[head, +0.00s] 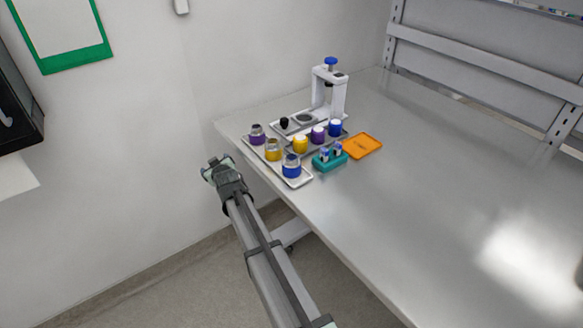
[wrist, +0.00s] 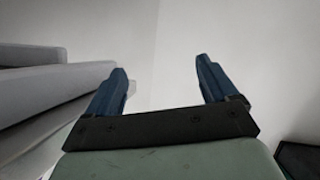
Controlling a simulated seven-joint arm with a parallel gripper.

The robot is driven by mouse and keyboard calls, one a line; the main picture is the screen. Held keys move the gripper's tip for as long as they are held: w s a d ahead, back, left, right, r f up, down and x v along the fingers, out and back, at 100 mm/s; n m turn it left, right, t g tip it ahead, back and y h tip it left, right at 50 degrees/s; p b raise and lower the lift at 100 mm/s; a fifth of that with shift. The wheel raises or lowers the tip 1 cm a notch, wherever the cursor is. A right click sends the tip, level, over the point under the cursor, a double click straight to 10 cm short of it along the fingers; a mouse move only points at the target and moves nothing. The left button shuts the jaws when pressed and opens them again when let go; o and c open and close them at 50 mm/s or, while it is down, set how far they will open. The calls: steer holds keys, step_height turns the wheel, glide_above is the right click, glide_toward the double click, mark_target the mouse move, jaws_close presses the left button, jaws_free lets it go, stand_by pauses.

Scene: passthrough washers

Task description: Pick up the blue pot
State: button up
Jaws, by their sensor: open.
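A blue pot (head: 291,166) with a clear or grey upper part stands at the near end of a metal tray, close to the table's left edge. A second blue pot (head: 335,128) stands farther back, at the right end of another tray. My gripper (head: 217,166) is off the table's left side, left of the trays and apart from both pots. In the wrist view its two blue fingers (wrist: 160,67) are spread with nothing between them. Neither pot shows in the wrist view.
The near tray (head: 304,180) also holds a purple pot (head: 257,135) and a yellow pot (head: 273,150).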

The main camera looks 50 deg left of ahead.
step_height(320, 180, up, 9)
steer(key=d, duration=0.2)
step_height(320, 180, up, 15)
steer(key=m+g+h, duration=0.2)
steer(key=m+h, duration=0.1)
steer(key=h, duration=0.6)
glide_above(296, 160)
steer(key=d, duration=0.3)
steer(key=x, duration=0.7)
steer(key=shift+s+a+f, duration=0.15)
steer(key=shift+s+a, duration=0.05)
steer(key=shift+a, duration=0.1)
steer(key=shift+y, duration=0.3)
steer(key=shift+s+x, duration=0.15)
steer(key=shift+x, duration=1.2)
steer(key=shift+s+x, duration=0.1)
steer(key=shift+x, duration=1.25)
steer(key=shift+d+f, duration=0.1)
steer(key=shift+d, duration=0.1)
steer(key=shift+c, duration=0.2)
steer(key=c, duration=1.2)
